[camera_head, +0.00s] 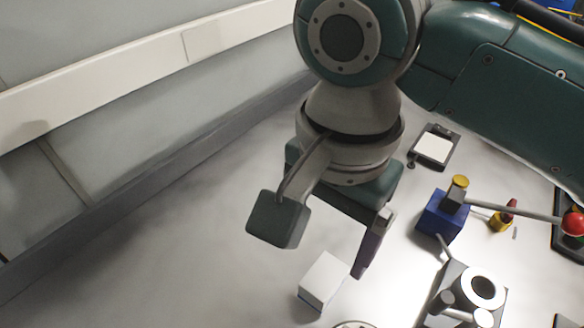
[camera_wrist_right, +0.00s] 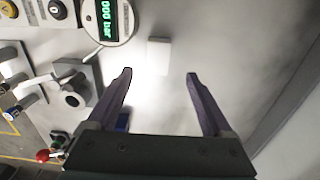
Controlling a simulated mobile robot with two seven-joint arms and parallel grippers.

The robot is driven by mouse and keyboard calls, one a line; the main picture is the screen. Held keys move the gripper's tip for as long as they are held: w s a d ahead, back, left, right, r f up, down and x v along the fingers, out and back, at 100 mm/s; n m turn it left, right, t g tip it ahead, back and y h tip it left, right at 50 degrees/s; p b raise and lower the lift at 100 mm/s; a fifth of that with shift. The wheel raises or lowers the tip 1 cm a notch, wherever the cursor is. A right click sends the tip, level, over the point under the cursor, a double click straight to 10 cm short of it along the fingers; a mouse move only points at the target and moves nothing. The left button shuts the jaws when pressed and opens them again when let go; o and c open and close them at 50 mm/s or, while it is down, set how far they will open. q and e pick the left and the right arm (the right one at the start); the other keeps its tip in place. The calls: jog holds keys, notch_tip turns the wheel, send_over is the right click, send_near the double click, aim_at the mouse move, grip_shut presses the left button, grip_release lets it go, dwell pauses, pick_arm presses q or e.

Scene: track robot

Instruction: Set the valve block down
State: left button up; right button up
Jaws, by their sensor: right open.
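My right gripper (camera_head: 368,248) is open, and one purple finger shows in the head view. In the right wrist view the gripper (camera_wrist_right: 159,74) has both fingers apart with nothing between them. A plain white block (camera_head: 322,279) lies on the pale surface near the finger. It also shows in the right wrist view (camera_wrist_right: 158,57), beyond the fingertips and apart from them. A blue block (camera_head: 442,216) with a brass stem and a lever stands to the right. I cannot tell which is the valve block. My left gripper is not in view.
A grey block with a dark-bored ring (camera_head: 482,289) stands at lower right. The lever's red knob (camera_head: 573,223) is at far right. A small dark-framed pad (camera_head: 434,147) lies behind. A round gauge (camera_wrist_right: 108,24) shows in the wrist view. The surface at left is clear up to the wall.

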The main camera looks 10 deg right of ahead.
aim_at(325, 276)
jog(key=f, duration=0.3)
jog(key=f+b, duration=0.1)
jog(key=shift+d+f, duration=0.25)
jog(key=shift+f, duration=0.05)
notch_tip(325, 276, down, 5)
jog(key=shift+b, duration=0.9)
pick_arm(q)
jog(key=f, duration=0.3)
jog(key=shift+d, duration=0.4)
pick_arm(e)
jog(key=shift+c, duration=0.3)
jog(key=c, duration=1.2)
grip_shut()
